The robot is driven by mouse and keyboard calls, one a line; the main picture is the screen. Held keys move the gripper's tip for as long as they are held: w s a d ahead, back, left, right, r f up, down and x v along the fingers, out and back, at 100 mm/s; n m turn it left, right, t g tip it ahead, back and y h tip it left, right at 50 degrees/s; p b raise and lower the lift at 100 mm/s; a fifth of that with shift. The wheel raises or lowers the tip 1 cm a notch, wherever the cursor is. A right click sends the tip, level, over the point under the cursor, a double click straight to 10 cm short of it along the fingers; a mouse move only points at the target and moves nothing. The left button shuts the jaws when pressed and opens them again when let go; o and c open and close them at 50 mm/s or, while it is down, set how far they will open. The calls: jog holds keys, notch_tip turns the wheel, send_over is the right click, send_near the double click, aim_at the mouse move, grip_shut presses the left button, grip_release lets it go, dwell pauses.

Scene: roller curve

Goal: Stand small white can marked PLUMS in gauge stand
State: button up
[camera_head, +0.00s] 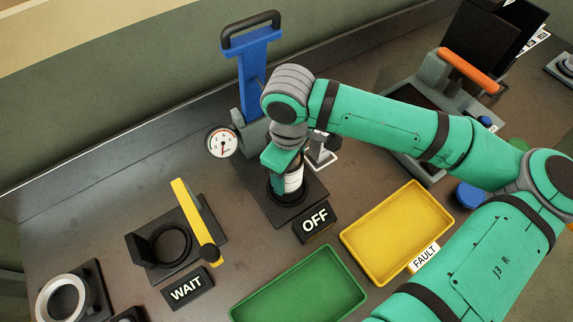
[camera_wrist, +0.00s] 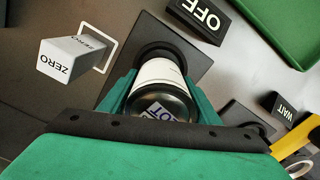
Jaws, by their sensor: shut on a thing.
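My gripper (camera_head: 284,163) points down over the gauge stand and is shut on a small can (camera_head: 293,181) with a white label and dark ends. In the wrist view the can (camera_wrist: 158,74) sits between the green fingers, and a tag on its near end shows part of a word like "LOT". I cannot read PLUMS on it. The gauge stand has a black base plate (camera_head: 254,190), a blue upright (camera_head: 254,80) and a round dial (camera_head: 222,142). The can's lower end is at the plate's round dark seat (camera_wrist: 155,48); I cannot tell whether it rests on the bottom.
An OFF sign (camera_head: 315,221) stands at the plate's front corner. A yellow tray (camera_head: 352,240), a green tray (camera_head: 240,312) and a yellow-levered fixture with a WAIT sign (camera_head: 187,289) stand nearby.

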jog(key=shift+a+f, duration=0.15)
jog(key=shift+f, duration=1.2)
jog(key=shift+w+f, duration=0.25)
jog(key=shift+f, duration=0.25)
jog(key=shift+s+a, duration=0.15)
jog(key=shift+a, duration=0.05)
jog(key=shift+s+d, duration=0.1)
jog(key=shift+d, duration=0.3)
jog(key=shift+a, duration=0.3)
jog(key=shift+d, duration=0.25)
jog(key=shift+f, duration=0.2)
dwell(0.5)
